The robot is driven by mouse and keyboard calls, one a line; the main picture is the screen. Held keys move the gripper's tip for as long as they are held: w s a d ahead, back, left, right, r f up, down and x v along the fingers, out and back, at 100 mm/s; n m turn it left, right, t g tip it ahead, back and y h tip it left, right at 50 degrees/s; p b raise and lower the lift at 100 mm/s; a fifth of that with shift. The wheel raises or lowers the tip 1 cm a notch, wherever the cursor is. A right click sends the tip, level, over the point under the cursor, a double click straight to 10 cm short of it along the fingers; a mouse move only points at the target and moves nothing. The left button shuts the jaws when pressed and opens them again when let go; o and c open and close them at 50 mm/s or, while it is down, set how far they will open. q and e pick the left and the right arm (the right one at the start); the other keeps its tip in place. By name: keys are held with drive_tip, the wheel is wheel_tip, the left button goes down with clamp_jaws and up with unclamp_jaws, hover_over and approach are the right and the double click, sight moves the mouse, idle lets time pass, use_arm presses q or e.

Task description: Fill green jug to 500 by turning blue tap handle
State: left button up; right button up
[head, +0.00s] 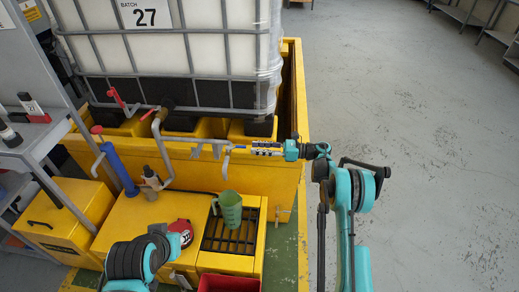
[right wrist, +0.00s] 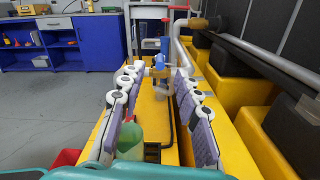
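The green jug (head: 230,208) stands upright on a dark grate in the yellow platform. It also shows at the lower left of the right wrist view (right wrist: 130,138), partly behind a finger.
A caged white tank (head: 180,50) stands in a yellow bund (head: 285,165) behind. Grey pipes and a blue cylinder (head: 117,165) rise near the tap. A grey shelf (head: 35,135) is at left. A red box (head: 228,284) is in front. The floor at right is clear.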

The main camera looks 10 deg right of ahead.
sight(242, 147)
drive_tip(key=shift+w+a, duration=0.2)
drive_tip(key=shift+a, duration=0.9)
drive_tip(key=shift+w+a, duration=0.25)
drive_tip(key=shift+a, duration=0.8)
drive_tip(key=shift+w+a, duration=0.2)
drive_tip(key=shift+a, duration=0.9)
clamp_jaws()
